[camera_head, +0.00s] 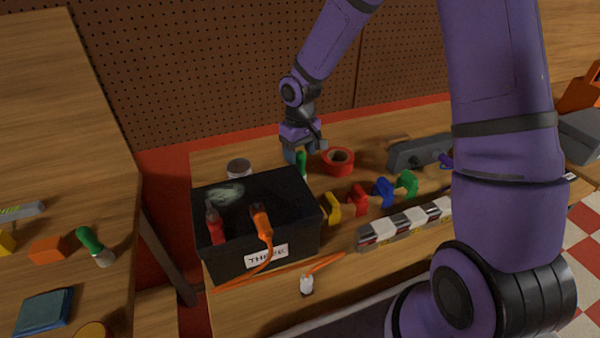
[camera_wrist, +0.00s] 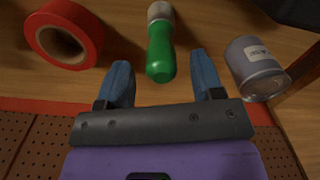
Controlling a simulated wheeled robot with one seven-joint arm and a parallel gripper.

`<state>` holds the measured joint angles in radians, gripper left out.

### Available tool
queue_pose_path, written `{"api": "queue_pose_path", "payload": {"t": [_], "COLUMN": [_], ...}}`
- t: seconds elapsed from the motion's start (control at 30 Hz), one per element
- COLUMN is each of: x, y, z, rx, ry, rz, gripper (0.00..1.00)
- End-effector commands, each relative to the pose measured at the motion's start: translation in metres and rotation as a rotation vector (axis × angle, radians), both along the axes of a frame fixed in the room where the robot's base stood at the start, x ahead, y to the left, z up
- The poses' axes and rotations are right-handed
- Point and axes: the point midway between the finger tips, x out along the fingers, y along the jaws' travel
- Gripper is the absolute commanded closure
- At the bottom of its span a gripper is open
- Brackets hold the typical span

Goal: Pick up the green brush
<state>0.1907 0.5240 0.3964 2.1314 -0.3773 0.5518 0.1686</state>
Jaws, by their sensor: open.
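The green brush (camera_wrist: 161,50) stands out in the wrist view with its green handle end toward my gripper and its pale end pointing away. In the head view only a bit of its green handle (camera_head: 302,160) shows, just below and right of my gripper (camera_head: 296,157), behind the black box. My gripper (camera_wrist: 163,82) is open in the wrist view. Its two blue fingers lie on either side of the handle's near end, with gaps on both sides. Nothing is held.
A red tape roll (camera_wrist: 64,34) lies left of the brush in the wrist view, and a grey can (camera_wrist: 256,68) stands to the right. In the head view the black box (camera_head: 295,249) stands in front. Several coloured clamps (camera_head: 358,199) are to its right. Another green-handled brush (camera_head: 90,240) lies on the left table.

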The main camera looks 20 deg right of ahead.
Motion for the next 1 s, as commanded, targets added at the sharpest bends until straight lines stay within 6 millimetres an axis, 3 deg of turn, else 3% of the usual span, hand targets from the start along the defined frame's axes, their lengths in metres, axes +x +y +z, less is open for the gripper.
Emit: {"api": "queue_pose_path", "payload": {"t": [0.2,0.5,0.53,0.77,1.0], "x": [-0.002,-0.001,-0.002,-0.001,-0.001], "y": [0.002,0.001,0.002,0.001,0.001], "z": [-0.029,-0.034,-0.034,-0.033,-0.033], "rx": [0.000,0.000,0.000,0.000,0.000], "ry": [0.002,0.000,0.000,0.000,0.000], "rz": [0.001,0.000,0.000,0.000,0.000], "gripper": [0.39,0.39,0.41,0.93,0.93]}}
